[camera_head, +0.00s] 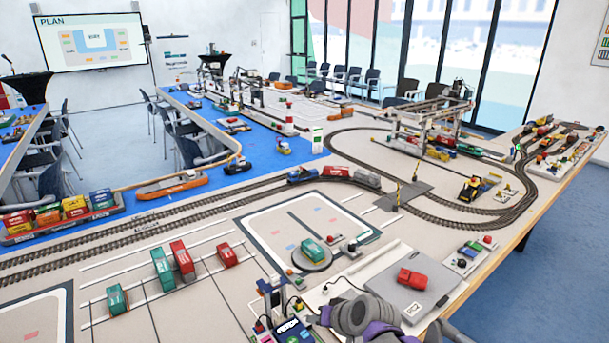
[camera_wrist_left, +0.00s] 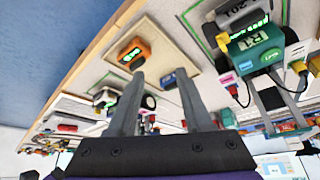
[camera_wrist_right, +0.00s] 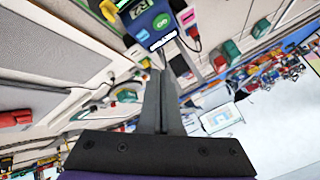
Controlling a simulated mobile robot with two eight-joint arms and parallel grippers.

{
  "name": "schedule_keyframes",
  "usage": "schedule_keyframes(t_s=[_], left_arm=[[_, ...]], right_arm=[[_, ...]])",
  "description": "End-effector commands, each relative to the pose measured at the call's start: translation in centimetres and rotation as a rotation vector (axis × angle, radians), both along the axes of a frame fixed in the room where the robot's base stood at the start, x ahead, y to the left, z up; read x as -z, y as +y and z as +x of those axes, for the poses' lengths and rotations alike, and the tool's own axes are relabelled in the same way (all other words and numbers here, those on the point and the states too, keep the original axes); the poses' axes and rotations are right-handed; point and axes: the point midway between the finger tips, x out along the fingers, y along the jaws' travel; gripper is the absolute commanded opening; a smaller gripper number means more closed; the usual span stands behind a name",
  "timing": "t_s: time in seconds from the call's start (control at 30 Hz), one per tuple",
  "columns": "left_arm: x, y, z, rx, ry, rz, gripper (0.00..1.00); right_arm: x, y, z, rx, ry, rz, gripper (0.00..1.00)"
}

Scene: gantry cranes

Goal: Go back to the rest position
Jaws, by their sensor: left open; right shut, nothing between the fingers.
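My right gripper (camera_head: 316,318) shows at the bottom middle of the head view, low over the front of the table, beside a blue handheld device (camera_head: 292,331) with a lit screen. In the right wrist view my right gripper (camera_wrist_right: 160,74) has its fingers together with nothing between them. The blue device, marked R2 (camera_wrist_right: 148,18), is beyond the fingertips. In the left wrist view my left gripper (camera_wrist_left: 160,76) is open and empty, fingers apart, with an orange device (camera_wrist_left: 134,54) beyond them. I cannot make out my left gripper in the head view.
A green device marked R1 (camera_wrist_left: 252,44) is near my left gripper. Red and teal containers (camera_head: 182,261), rail tracks (camera_head: 245,197) and a gantry crane (camera_head: 430,112) stand farther back.

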Motion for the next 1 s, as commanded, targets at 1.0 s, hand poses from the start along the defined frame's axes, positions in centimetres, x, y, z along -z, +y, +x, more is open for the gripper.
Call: schedule_keyframes(t_s=[1.0], left_arm=[[-1.2,0.0,0.4,0.000,-0.007,0.000,0.50]], right_arm=[[3.4,-14.6,-24.5,0.068,0.109,-0.464,0.00]])
